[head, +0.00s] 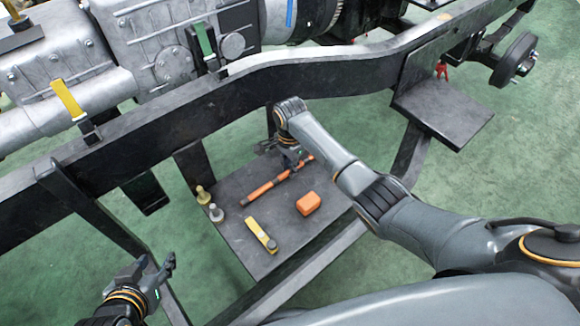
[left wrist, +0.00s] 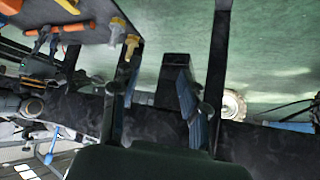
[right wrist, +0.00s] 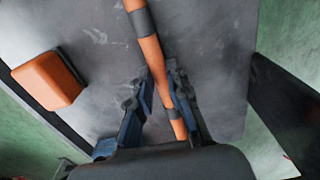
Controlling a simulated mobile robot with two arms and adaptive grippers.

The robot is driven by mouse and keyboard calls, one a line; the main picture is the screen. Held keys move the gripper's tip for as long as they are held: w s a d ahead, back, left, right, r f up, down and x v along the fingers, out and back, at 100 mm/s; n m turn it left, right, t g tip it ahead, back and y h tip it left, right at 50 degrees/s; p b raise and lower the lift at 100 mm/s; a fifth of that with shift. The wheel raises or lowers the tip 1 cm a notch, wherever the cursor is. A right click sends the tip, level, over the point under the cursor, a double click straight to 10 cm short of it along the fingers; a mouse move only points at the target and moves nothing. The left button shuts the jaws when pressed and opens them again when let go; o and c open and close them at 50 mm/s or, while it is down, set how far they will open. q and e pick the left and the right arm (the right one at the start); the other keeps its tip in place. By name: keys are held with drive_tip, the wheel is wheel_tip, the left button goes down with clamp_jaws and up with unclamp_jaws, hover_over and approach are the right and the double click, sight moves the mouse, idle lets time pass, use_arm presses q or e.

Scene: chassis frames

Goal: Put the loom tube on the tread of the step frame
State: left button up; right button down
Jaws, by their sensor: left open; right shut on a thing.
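The loom tube (head: 266,188) is a slim orange tube with dark bands, over a dark grey plate (head: 236,182) low beside the chassis rail. I cannot tell whether it touches this plate. My right gripper (head: 290,155) is shut on the tube near its far end. In the right wrist view the tube (right wrist: 150,55) runs between the fingers (right wrist: 160,105). A second flat dark plate (head: 445,108) sticks out from the rail at the right, bare on top. I cannot tell which plate is the step frame's tread. My left gripper (head: 158,270) is open and empty at the lower left.
On the low plate are an orange block (head: 308,203), a yellow strap-like piece (head: 261,235) and two small knobbed fittings (head: 203,195) (head: 216,212). The dark chassis rail (head: 200,122) crosses behind, with a grey gearbox (head: 155,45) beyond it. Green floor is clear at the right.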

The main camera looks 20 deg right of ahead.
drive_tip(key=c, duration=1.3)
unclamp_jaws()
drive_tip(key=shift+f, duration=0.1)
drive_tip(key=shift+r, duration=0.25)
wheel_tip(320, 180, up, 4)
drive_tip(key=shift+f+p, duration=0.2)
drive_tip(key=shift+p, duration=0.7)
wheel_tip(320, 180, up, 3)
drive_tip(key=shift+r+p, duration=0.1)
drive_tip(key=shift+p, duration=0.5)
use_arm(q)
drive_tip(key=s+a+f+g+y+p, duration=0.1)
drive_tip(key=s+a+f+g, duration=0.2)
drive_tip(key=s, duration=0.6)
drive_tip(key=g, duration=0.2)
drive_tip(key=shift+f+g, duration=0.15)
drive_tip(key=shift+g, duration=0.15)
use_arm(e)
wheel_tip(320, 180, up, 5)
